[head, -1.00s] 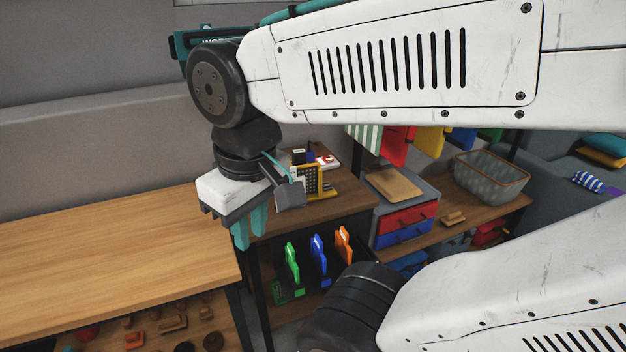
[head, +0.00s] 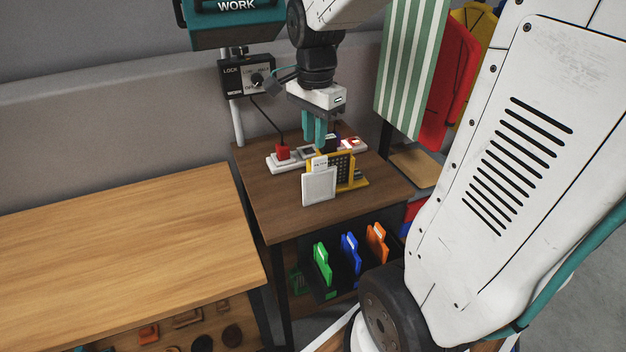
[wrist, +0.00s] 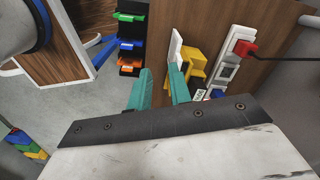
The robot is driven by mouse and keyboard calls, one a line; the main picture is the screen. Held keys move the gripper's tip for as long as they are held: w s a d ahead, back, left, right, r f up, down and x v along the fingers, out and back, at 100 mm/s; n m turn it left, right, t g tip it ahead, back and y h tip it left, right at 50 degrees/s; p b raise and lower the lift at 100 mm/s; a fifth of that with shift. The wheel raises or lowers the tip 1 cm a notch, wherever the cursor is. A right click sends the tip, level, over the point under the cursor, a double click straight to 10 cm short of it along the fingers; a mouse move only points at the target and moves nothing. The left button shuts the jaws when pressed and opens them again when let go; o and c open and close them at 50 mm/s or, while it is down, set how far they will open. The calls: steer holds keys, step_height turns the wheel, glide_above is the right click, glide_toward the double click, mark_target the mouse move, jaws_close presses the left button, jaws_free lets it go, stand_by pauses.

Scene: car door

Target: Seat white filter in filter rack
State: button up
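The white filter (head: 319,188) is a flat square panel standing upright on the dark side table, at the near left side of the yellow filter rack (head: 360,182). I cannot tell whether it sits in a slot. In the wrist view the filter shows edge-on (wrist: 175,46), just beyond my right fingertip, with the yellow rack (wrist: 196,66) to its right. My gripper (head: 314,133) points down with teal fingers, above and behind the filter and rack in the head view. Its fingers (wrist: 160,70) are apart, with nothing seen between them.
A white power strip (head: 285,162) with a red plug (head: 282,152) lies behind the rack. A lock box (head: 247,77) stands on a post. The wooden bench (head: 130,250) at left is clear.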

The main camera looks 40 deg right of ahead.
mark_target(320, 157)
steer(key=w+d+f+m, duration=0.1)
steer(key=d+m, duration=0.1)
steer(key=w+d+f+m, duration=0.1)
steer(key=w+m, duration=0.1)
steer(key=shift+d+f, duration=0.4)
steer(key=shift+w+d+f, duration=0.1)
steer(key=shift+f, duration=0.25)
steer(key=f, duration=0.7)
steer(key=shift+d, duration=0.2)
steer(key=shift+c, duration=0.3)
jaws_close()
